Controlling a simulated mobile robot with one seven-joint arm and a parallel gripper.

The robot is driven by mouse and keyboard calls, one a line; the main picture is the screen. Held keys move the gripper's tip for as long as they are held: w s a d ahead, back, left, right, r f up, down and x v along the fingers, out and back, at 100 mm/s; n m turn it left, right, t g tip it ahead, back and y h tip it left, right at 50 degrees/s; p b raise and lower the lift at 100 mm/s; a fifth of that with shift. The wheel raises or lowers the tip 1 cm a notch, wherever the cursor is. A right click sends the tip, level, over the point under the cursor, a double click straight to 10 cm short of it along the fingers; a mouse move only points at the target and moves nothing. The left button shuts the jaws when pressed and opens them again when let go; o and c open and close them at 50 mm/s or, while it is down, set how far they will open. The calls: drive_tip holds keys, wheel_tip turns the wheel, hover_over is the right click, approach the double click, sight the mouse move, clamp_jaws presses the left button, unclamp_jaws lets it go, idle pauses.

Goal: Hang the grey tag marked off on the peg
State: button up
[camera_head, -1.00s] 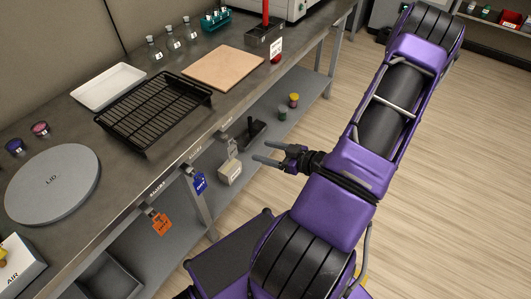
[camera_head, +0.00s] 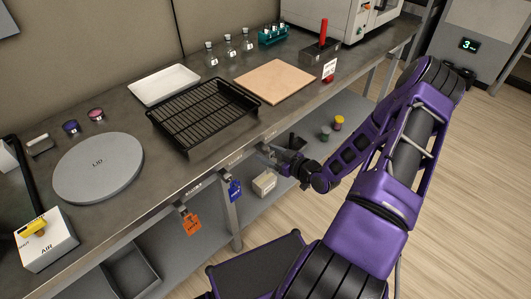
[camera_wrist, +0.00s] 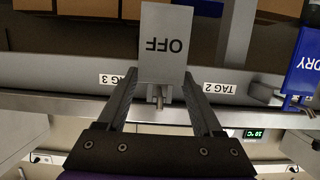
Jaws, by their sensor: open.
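The grey tag marked OFF (camera_wrist: 165,42) appears upside down in the wrist view. Its lower picture edge meets a short metal peg (camera_wrist: 158,94) on the bench's front rail, and it seems to hang there. My gripper (camera_wrist: 159,80) is open, with one finger on each side of the peg and the tag's lower part. I cannot tell if either finger touches the tag. In the head view my gripper (camera_head: 270,153) is at the bench's front edge and the tag cannot be made out there.
A blue tag (camera_head: 235,190) and an orange tag (camera_head: 191,223) hang along the bench edge, left of my gripper. The blue tag also shows in the wrist view (camera_wrist: 305,65). A black rack (camera_head: 203,115) and tan board (camera_head: 275,81) lie on the bench above.

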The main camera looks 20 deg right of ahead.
drive_tip(key=shift+x, duration=0.85)
drive_tip(key=shift+c, duration=0.3)
drive_tip(key=shift+d, duration=0.1)
clamp_jaws()
drive_tip(key=shift+r, duration=0.3)
drive_tip(key=shift+s, duration=0.1)
drive_tip(key=shift+s+d, duration=0.25)
drive_tip(key=shift+s, duration=0.45)
drive_tip(key=shift+s, duration=0.1)
